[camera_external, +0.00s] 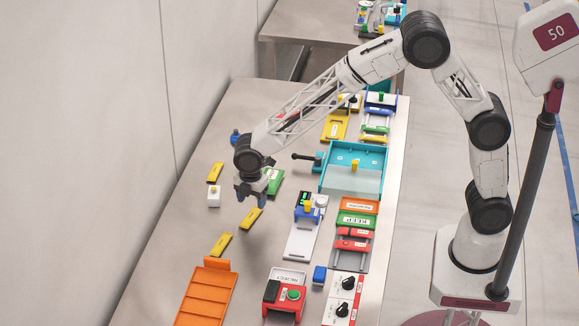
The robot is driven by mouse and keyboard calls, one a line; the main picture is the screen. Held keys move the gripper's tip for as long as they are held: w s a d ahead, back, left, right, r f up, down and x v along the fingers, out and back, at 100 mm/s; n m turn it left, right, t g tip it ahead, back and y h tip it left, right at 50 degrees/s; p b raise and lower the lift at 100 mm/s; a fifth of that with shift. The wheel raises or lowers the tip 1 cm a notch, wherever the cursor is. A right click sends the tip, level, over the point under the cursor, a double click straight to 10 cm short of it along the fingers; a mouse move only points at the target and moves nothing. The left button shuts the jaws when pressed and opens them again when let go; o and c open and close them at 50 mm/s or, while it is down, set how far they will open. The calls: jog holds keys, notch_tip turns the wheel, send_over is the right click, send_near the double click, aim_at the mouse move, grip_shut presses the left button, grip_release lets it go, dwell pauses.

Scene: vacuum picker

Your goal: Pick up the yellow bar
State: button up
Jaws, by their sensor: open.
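Three yellow bars lie on the metal table at the left: one (215,172) further back, one (251,218) in the middle, and one (221,244) nearer the front. The frame does not settle which one the task means. My gripper (251,199) is open and points down above the table. In the picture it is just above the middle bar and right of the back bar. Its height over the table is hard to judge. I see nothing held between its fingers.
An orange tray (207,296) lies at the front. A teal tray (335,183) and several coloured devices fill the right side.

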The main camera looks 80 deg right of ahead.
aim_at(253, 213)
jog(key=shift+f, duration=0.1)
jog(key=shift+f, duration=2.5)
jog(key=shift+c, duration=0.5)
jog(key=c, duration=0.9)
jog(key=shift+r, duration=0.15)
notch_tip(253, 213, up, 10)
jog(key=shift+f, duration=0.1)
